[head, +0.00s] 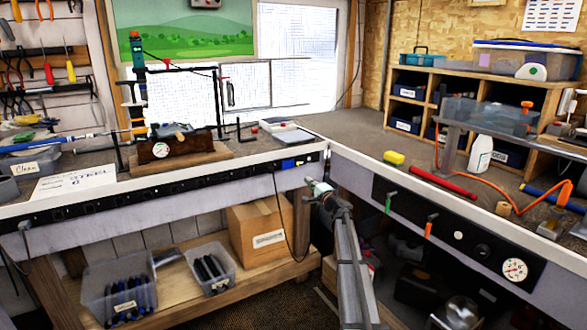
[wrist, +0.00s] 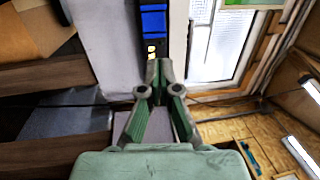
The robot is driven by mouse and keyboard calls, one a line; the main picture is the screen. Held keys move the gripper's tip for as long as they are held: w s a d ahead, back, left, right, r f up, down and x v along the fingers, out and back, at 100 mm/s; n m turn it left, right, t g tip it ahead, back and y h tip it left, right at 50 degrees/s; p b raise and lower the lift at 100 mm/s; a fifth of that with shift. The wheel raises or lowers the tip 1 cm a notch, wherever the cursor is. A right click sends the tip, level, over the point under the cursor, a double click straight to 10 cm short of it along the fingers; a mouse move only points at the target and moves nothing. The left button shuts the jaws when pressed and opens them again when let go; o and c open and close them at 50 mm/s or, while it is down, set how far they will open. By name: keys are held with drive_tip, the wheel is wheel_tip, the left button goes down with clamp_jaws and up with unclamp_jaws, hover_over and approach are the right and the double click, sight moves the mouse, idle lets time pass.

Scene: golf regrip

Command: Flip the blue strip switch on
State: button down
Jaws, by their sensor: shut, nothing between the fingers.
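The blue strip switch (head: 288,164) is at the right end of the black power strip (head: 200,181) along the front edge of the left bench. In the wrist view the blue switch (wrist: 153,22) lies beyond my fingertips, at the top of the picture. My gripper (head: 311,182) is in front of the bench corner, to the right of and slightly below the switch. It is shut and empty. In the wrist view its fingertips (wrist: 159,66) meet just short of a small yellow part on the strip and look apart from the blue switch. I cannot tell the switch's position.
A dark cord (head: 277,215) hangs from the strip just left of my gripper. A white tray (head: 292,137) sits on the bench above. The right bench's black panel (head: 459,236) carries green and orange handles and a gauge. A cardboard box (head: 258,232) stands on the lower shelf.

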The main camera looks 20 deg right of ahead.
sight(289, 163)
drive_tip(key=shift+w, duration=0.1)
drive_tip(key=w, duration=0.4)
drive_tip(key=w+a+r+p, duration=0.1)
drive_tip(key=w, duration=0.4)
drive_tip(key=w+r, duration=0.1)
drive_tip(key=w, duration=0.3)
drive_tip(key=shift+w+a, duration=0.3)
drive_tip(key=shift+a, duration=0.1)
